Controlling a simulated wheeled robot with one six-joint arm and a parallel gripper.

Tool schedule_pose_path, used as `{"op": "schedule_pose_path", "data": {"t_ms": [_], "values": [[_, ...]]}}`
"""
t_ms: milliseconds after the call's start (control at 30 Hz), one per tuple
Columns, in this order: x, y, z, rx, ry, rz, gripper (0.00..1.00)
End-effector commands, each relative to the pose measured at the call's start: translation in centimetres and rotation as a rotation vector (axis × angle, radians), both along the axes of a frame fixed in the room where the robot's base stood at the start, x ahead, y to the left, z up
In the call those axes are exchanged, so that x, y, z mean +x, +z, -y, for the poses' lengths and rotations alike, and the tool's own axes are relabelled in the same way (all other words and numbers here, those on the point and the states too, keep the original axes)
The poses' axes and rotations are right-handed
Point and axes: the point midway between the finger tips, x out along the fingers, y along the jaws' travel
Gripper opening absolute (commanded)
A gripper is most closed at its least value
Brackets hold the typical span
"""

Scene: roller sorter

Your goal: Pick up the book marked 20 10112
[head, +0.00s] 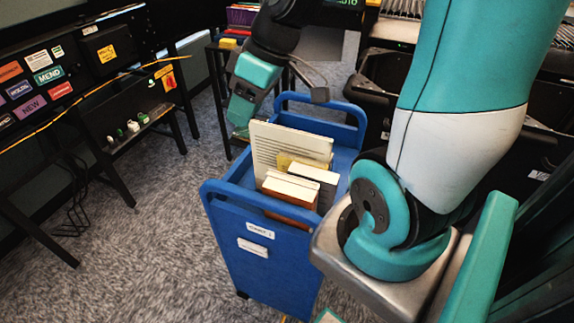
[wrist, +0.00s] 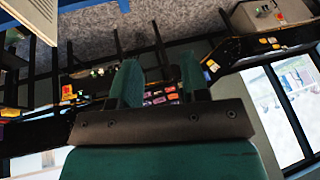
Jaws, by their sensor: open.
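Several books stand in a blue cart (head: 262,278). The tallest is a cream book with printed lines (head: 275,142) at the back. In front of it are a yellowish book (head: 286,160), a white-topped book (head: 322,174) and a brown book with pale pages (head: 287,208). I cannot read the mark 20 10112 on any of them. My gripper (head: 241,128) is above the cart's far left side, beside the tall book. In the wrist view its two teal fingers (wrist: 160,84) are apart with nothing between them.
A black rack with coloured labels (head: 47,75) stands at the left. A small stand with purple and yellow items (head: 240,18) is behind the cart. Dark machinery (head: 545,150) is at the right, behind my arm. Carpet (head: 140,240) left of the cart is clear.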

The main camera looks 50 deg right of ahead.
Motion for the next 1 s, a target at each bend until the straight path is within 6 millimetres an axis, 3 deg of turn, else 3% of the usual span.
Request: {"op": "schedule_pose_path", "data": {"t_ms": [33, 200, 400, 600, 1000], "values": [[0.5, -0.2, 2.9, -0.004, -0.043, 0.02, 0.41], [0.4, -1.3, 11.4, -0.048, -0.123, 0.107, 0.41], [-1.5, -2.4, 18.1, -0.105, -0.182, 0.173, 0.41], [-2.2, -3.3, 20.2, -0.127, -0.198, 0.193, 0.41], [1.5, -10.2, 18.7, -0.126, -0.195, 0.191, 0.41]]}}
